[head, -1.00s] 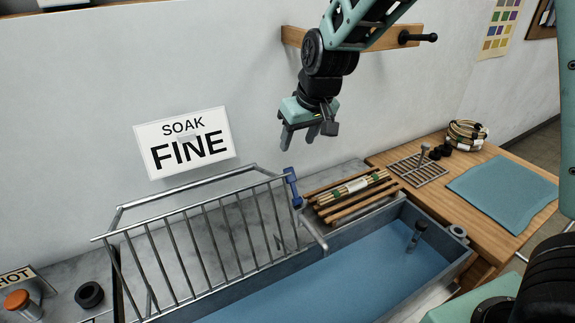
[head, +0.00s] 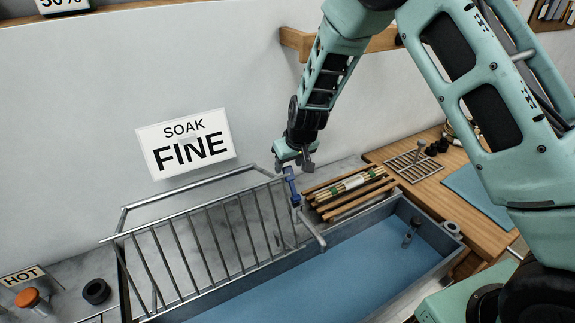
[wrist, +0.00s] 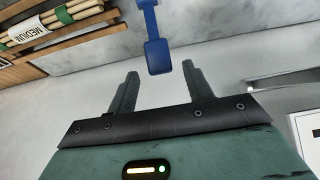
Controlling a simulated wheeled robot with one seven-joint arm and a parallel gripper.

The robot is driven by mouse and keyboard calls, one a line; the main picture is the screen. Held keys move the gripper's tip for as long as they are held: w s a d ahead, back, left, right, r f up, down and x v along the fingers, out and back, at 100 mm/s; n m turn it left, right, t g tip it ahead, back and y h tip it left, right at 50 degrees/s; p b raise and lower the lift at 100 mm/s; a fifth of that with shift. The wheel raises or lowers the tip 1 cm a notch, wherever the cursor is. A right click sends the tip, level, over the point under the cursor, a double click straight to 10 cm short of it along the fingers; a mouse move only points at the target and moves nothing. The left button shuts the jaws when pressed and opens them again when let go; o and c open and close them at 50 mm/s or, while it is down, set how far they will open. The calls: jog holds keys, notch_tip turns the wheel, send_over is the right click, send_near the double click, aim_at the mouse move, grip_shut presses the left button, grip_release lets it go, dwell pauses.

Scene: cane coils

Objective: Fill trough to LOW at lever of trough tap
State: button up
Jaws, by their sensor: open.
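The blue tap lever (head: 291,186) stands at the right end of the metal rack, above the trough's back edge. In the wrist view the lever's flat blue end (wrist: 157,57) lies ahead of and between the two open fingers, apart from both. My gripper (head: 292,168) is open and empty, just above the lever; its fingers (wrist: 157,85) show clearly in the wrist view. The trough (head: 456,248) holds blue water. A dark upright fitting (head: 411,232) stands in the water near its right end. No LOW mark is readable.
The metal rack (head: 207,232) spans the trough's left part. A wooden rack with cane bundles (head: 350,188) sits right of the lever; its label reads MEDIUM in the wrist view (wrist: 28,33). A SOAK FINE sign (head: 184,142) hangs behind. An orange knob (head: 28,297) is at far left.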

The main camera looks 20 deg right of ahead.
aim_at(288, 168)
jog(key=shift+p+x, duration=0.3)
jog(key=shift+x, duration=1.25)
grip_shut()
jog(key=shift+b, duration=0.35)
